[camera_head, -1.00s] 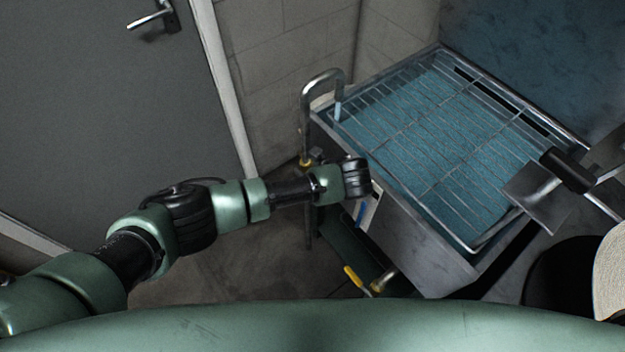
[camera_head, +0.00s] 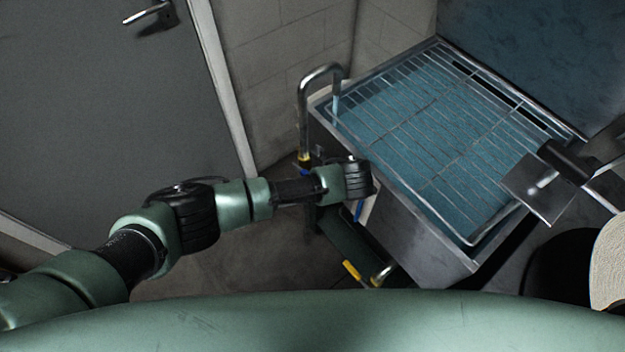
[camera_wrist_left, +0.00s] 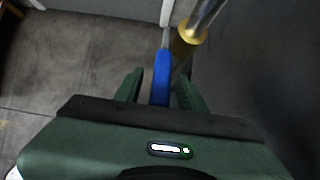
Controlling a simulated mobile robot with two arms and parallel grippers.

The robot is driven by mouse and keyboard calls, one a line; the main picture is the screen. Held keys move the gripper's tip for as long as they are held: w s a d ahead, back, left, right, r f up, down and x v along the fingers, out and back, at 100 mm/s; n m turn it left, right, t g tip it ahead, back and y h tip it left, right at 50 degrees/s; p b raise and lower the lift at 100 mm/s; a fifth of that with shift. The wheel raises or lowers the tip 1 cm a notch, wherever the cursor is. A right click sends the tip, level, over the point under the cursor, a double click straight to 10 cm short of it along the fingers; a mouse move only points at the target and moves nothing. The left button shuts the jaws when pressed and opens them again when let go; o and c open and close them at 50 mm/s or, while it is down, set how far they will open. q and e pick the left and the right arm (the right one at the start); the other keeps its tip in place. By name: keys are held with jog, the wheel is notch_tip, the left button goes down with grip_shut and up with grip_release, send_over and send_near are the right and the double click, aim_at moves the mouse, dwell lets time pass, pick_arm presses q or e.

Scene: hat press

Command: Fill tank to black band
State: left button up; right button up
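The steel tank (camera_head: 430,240) stands at right in the head view, with blue-tinted water under a wire rack (camera_head: 420,130). A bent spout pipe (camera_head: 320,70) rises at its left corner, and a pale stream (camera_head: 337,103) shows below its mouth. My left gripper (camera_wrist_left: 160,82) is open in the wrist view. A blue lever (camera_wrist_left: 161,75) lies between its fingers with gaps on both sides, below a pipe with a brass fitting (camera_wrist_left: 190,30). The wrist hides the fingers in the head view. My right gripper is not in view.
A yellow-handled valve (camera_head: 351,270) sits low at the tank's front. A blue strip (camera_head: 359,211) beside a pale panel is partly behind my wrist. A metal plate (camera_head: 540,188) overhangs the tank's right corner. A grey door (camera_head: 90,120) is at left; floor between is clear.

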pick_arm(q)
jog(key=v, duration=0.8)
jog(key=shift+a, duration=0.1)
jog(key=shift+f, duration=0.1)
